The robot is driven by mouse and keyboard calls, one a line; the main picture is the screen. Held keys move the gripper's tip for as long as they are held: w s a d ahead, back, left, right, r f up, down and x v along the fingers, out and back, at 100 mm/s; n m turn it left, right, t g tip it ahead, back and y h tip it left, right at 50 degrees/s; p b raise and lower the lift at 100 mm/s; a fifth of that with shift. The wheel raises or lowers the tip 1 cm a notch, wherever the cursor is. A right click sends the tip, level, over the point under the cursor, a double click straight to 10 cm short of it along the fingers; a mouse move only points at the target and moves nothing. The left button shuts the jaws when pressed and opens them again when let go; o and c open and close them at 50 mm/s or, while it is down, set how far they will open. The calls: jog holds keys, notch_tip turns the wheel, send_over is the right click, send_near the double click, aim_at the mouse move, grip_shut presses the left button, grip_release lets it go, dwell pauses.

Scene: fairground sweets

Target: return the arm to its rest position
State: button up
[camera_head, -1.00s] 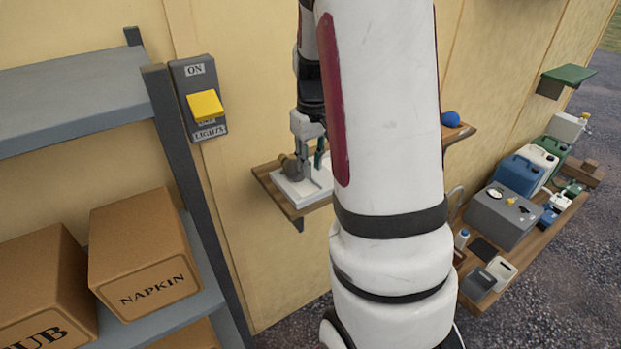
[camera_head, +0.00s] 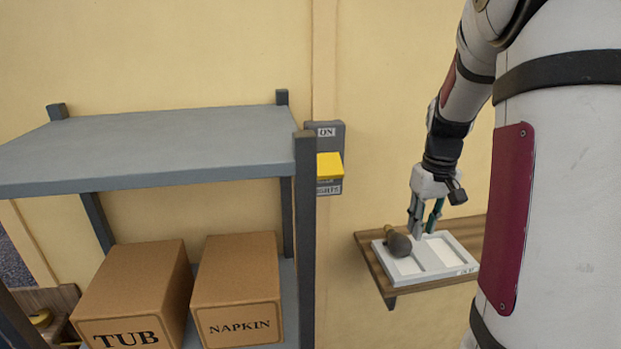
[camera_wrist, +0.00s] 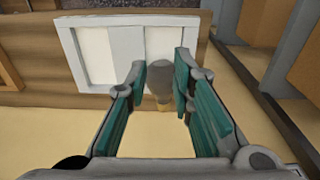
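My gripper (camera_head: 426,222) hangs down from the arm over a white two-compartment tray (camera_head: 456,272) on a wooden wall shelf. In the wrist view my gripper (camera_wrist: 160,70) has its green-padded fingers well apart, with nothing held between them. A grey bulb-like object (camera_head: 398,246) with a brownish end lies in the tray's left compartment, just left of the fingers. It shows between and beyond the fingertips in the wrist view (camera_wrist: 159,72). The right compartment looks empty. The arm is bent, reaching down towards the wall, and its upper part fills the right of the head view.
The small wooden shelf (camera_head: 376,263) is fixed to the yellow wall. A switch with a yellow paddle (camera_head: 329,166) is left of it. A grey rack (camera_head: 150,150) holds a TUB box (camera_head: 137,290) and a NAPKIN box (camera_head: 238,285). The rack's upper board is bare.

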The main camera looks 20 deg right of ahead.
jog(key=s+a+r+n+t, duration=0.1)
jog(key=s+a+r, duration=0.1)
jog(key=a+r, duration=0.35)
jog(key=s+a+r+t, duration=0.1)
jog(key=s+a+r, duration=0.15)
jog(key=a, duration=0.65)
jog(key=s+a+r+n+t, duration=0.1)
jog(key=s+a+r+t, duration=0.2)
jog(key=a, duration=0.5)
jog(key=s+a+r, duration=0.1)
jog(key=s+a, duration=0.4)
jog(key=shift+s+n, duration=0.4)
jog(key=shift+d, duration=0.15)
